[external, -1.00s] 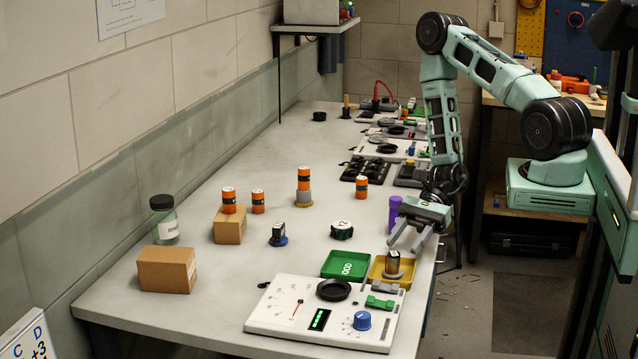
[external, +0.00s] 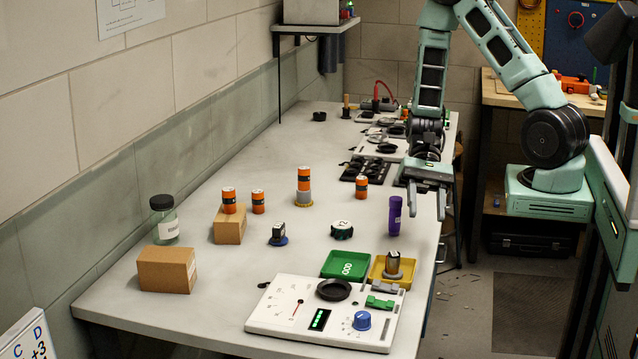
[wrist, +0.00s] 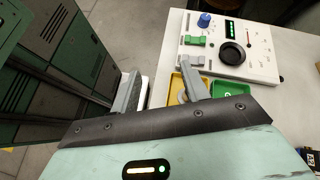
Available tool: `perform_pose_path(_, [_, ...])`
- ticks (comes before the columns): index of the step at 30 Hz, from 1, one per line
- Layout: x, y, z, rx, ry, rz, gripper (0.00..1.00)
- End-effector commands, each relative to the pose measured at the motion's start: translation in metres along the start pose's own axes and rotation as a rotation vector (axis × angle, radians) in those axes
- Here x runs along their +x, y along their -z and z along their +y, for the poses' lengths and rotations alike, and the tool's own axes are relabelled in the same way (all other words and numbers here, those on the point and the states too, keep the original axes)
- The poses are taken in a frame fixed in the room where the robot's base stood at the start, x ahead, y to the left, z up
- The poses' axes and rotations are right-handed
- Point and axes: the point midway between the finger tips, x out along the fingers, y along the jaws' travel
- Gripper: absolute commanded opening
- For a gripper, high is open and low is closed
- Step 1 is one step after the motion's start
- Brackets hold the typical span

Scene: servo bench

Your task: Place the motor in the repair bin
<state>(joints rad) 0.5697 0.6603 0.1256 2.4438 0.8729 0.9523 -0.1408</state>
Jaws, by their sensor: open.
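A small dark motor-like block with a gold-toned side (external: 393,259) stands upright on a grey round base inside the yellow bin (external: 376,275). A similar dark block (external: 278,231) stands on a blue round base at mid-table. My gripper (external: 427,207) is open and empty, raised above the table's right edge behind the yellow bin. In the wrist view, its two fingers (wrist: 162,92) are spread apart with nothing between them. The yellow bin (wrist: 174,88) shows beyond the right finger, which hides much of its inside.
A green tray (external: 340,264) adjoins the yellow bin's left side. A white panel (external: 280,310) with a dial and blue knob lies in front. A purple cylinder (external: 395,214) stands near my gripper. Orange cylinders (external: 304,179), a jar (external: 164,220) and cardboard boxes (external: 166,270) stand left.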

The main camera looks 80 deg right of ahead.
Motion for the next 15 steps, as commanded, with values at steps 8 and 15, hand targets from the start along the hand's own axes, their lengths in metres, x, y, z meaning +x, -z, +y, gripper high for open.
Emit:
perform_pose_path(8, [0.044,-0.094,0.003,-0.736,-0.574,0.200,0.45])
perform_pose_path(15, [0.067,-0.158,0.009,-1.369,-0.883,0.362,0.45])
